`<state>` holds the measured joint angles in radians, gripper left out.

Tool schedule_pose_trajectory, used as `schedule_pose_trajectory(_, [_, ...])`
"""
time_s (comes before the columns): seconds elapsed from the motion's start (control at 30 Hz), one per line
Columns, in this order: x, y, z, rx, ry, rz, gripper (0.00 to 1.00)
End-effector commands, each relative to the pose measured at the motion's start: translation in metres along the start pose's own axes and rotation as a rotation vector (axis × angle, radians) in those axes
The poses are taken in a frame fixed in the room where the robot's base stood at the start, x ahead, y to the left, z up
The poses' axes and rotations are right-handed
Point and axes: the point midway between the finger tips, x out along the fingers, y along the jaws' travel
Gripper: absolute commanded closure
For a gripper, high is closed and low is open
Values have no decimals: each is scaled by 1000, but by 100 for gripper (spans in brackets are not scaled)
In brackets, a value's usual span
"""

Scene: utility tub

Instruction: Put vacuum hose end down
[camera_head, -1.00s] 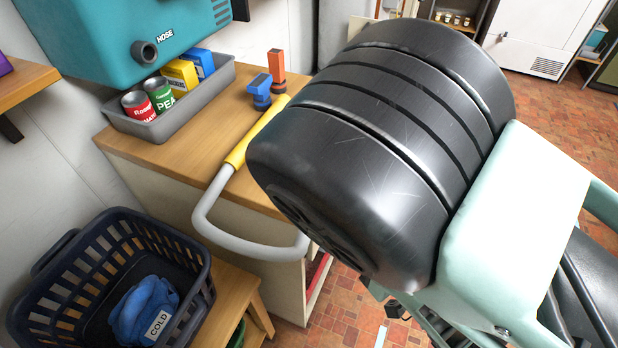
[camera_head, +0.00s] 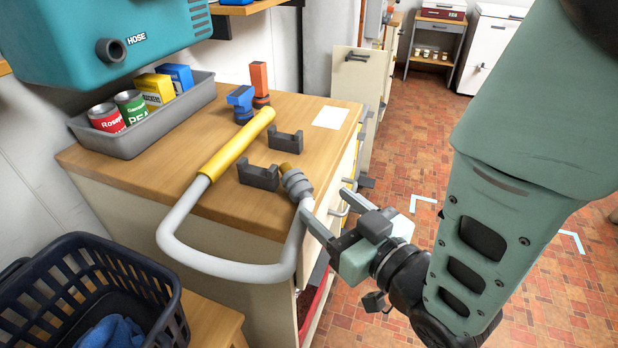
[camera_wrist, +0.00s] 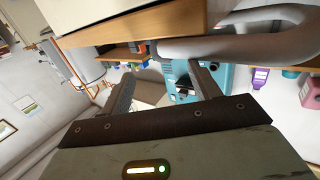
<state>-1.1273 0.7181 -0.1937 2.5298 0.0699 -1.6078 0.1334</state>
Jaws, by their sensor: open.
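The vacuum hose (camera_head: 222,264) is a pale grey loop hanging over the front of the wooden counter. Its yellow wand (camera_head: 238,145) lies on the counter top. The hose end (camera_head: 297,184), a grey ribbed cuff with a brass-coloured tip, is at the counter's right front edge, beside a dark cradle bracket (camera_head: 258,177). I cannot tell whether it sits in the bracket. A second bracket (camera_head: 286,141) stands farther back. My gripper (camera_head: 328,208) is open and empty, just right of the hose end. The wrist view shows its spread fingers (camera_wrist: 162,76) and the grey hose (camera_wrist: 240,45).
A grey tray (camera_head: 150,125) with cans and boxes stands on the counter (camera_head: 205,120), below the teal vacuum unit (camera_head: 105,40). Blue and orange attachments (camera_head: 250,92) stand behind the wand. A dark laundry basket (camera_head: 90,285) is at lower left. The tiled floor at right is mostly clear.

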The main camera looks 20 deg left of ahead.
Motion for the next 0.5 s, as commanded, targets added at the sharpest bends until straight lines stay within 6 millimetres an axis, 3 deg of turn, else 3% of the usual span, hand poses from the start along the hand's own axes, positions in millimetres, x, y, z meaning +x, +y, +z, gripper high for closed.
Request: schedule_pose_trajectory(0.5, [44, -3, -3, -1, 1, -1, 38])
